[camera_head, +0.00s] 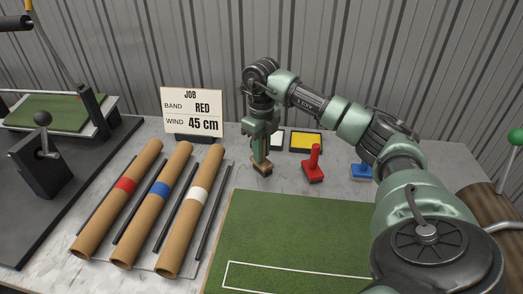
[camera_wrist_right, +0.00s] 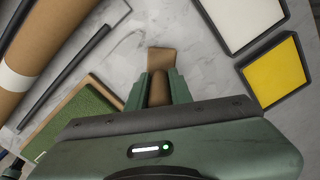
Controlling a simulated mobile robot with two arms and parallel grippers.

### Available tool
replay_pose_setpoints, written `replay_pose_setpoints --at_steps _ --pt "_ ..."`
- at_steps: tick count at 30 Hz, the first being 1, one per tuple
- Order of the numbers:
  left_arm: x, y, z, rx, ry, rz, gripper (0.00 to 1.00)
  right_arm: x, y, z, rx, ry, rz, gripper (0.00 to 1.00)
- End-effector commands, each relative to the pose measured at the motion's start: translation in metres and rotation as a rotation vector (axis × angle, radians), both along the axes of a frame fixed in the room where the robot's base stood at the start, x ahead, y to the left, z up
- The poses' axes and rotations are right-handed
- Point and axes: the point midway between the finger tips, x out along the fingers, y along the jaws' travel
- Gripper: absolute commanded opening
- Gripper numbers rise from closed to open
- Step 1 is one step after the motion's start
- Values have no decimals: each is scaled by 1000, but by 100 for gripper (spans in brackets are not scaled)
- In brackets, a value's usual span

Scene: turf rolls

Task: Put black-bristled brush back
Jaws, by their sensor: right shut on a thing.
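My right gripper (camera_head: 261,157) points down at the back of the table and is shut on the brush (camera_head: 262,167). The brush has a wooden block with dark bristles under it. In the right wrist view the wooden handle (camera_wrist_right: 159,88) stands between the two green fingers (camera_wrist_right: 158,86), and part of the flat wooden block (camera_wrist_right: 161,60) shows beyond them. I cannot tell whether the bristles touch the marble table top. My left gripper is not in view.
A yellow pad (camera_head: 306,141) and a white pad (camera_head: 278,139) lie behind the gripper. A red stamp (camera_head: 313,165) and a blue stamp (camera_head: 361,170) stand to its right. Banded cardboard tubes (camera_head: 160,210) lie left, green turf (camera_head: 300,235) in front, a job sign (camera_head: 192,111) behind-left.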

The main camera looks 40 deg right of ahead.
Motion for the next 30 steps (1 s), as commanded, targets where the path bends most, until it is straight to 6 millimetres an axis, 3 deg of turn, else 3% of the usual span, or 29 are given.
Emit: replay_pose_setpoints --at_steps 1,2,4,17,30 --pt "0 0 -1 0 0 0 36 0 0 -3 0 1 0 0" --pt "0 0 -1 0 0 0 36 0 0 -3 0 1 0 24" --pt "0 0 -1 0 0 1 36 0 0 -2 0 1 0 43" --pt "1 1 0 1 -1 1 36 0 0 6 0 0 0 43" --pt "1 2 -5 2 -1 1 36 1 1 94 1 -3 1 43"
